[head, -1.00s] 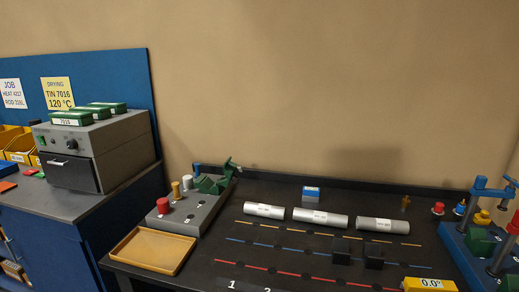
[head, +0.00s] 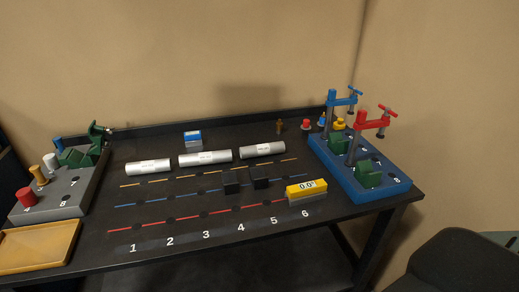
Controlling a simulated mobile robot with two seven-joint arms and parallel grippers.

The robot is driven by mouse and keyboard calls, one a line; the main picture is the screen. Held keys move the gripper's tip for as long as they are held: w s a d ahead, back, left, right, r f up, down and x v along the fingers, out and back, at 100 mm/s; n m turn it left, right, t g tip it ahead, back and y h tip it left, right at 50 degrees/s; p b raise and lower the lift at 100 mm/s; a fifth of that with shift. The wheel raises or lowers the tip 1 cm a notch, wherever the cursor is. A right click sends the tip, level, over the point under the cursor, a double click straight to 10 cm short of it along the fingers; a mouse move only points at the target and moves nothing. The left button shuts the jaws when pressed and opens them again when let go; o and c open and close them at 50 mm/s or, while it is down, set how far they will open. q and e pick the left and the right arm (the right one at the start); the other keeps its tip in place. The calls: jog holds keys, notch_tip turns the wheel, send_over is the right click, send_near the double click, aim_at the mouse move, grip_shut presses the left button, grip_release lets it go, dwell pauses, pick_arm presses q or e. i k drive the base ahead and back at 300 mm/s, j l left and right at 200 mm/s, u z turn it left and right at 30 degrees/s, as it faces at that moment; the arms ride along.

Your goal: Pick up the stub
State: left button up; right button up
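No thing in the head view is clearly marked as the stub, and I cannot tell which one it is. Three silvery cylinders with white labels, the left (head: 148,166), the middle (head: 205,158) and the right (head: 262,150), lie in a row across the dark table. A small brown peg (head: 279,127) stands near the back edge. Red (head: 26,196), tan (head: 38,176) and white (head: 50,162) capped pegs stand in the grey block (head: 80,193) at the left. Neither of my grippers is in view.
A tan tray (head: 40,246) lies at the front left. A blue fixture (head: 345,180) with red and blue clamps stands at the right end. A yellow "0.0°" box (head: 306,187) and two black blocks (head: 246,179) sit mid-table. The numbered front strip (head: 190,240) is clear.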

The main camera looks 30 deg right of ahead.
aim_at(264, 149)
jog(key=j+z, duration=0.35)
jog(key=k+j+z, duration=0.1)
jog(key=j+z, duration=0.25)
jog(key=j, duration=0.1)
